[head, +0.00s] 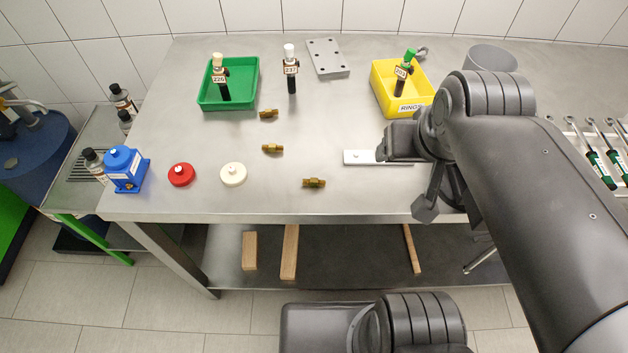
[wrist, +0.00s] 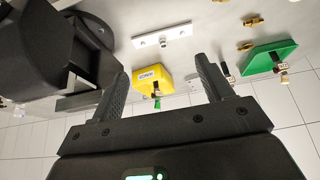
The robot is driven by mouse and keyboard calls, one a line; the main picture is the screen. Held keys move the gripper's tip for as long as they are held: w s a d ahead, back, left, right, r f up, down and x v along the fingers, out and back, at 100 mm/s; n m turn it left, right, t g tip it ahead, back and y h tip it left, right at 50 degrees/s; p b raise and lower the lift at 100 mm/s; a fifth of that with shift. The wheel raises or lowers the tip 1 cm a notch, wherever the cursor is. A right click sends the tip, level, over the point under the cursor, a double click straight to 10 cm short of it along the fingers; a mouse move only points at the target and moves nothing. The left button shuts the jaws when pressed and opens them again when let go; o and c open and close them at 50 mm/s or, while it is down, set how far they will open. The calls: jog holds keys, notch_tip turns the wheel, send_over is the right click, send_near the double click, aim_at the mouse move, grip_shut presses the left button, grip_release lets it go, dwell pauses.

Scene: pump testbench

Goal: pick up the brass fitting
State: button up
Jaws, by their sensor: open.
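Three brass fittings lie apart on the steel bench in the head view: one near the green bin (head: 268,114), one in the middle (head: 272,148), and one nearer the front edge (head: 314,183). In the wrist view brass fittings show at the upper right, one (wrist: 253,21) above another (wrist: 245,47), with part of a third at the top edge. My gripper (wrist: 160,78) is open, its two fingers apart with nothing held between them. It is away from the fittings, to their right in the head view, where my arm largely hides it.
A white plate (head: 360,157) lies partly behind my arm. A green bin (head: 206,98) and yellow bin (head: 383,88) stand at the back, with tagged black parts. Red (head: 181,175) and cream (head: 233,174) caps and a blue block (head: 124,170) are left.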

jog(key=w+a+f+g, duration=0.3)
jog(key=w+a, duration=0.3)
jog(key=a, duration=0.1)
jog(key=m+g, duration=0.1)
jog(key=g, duration=0.2)
send_over(314, 181)
jog(key=f, duration=1)
jog(key=shift+w+f, duration=0.1)
jog(key=shift+w, duration=0.2)
jog(key=shift+s+f, duration=0.15)
jog(key=shift+f, duration=1.25)
jog(key=shift+s+f, duration=0.1)
jog(key=shift+f, duration=1.25)
jog(key=c, duration=1.1)
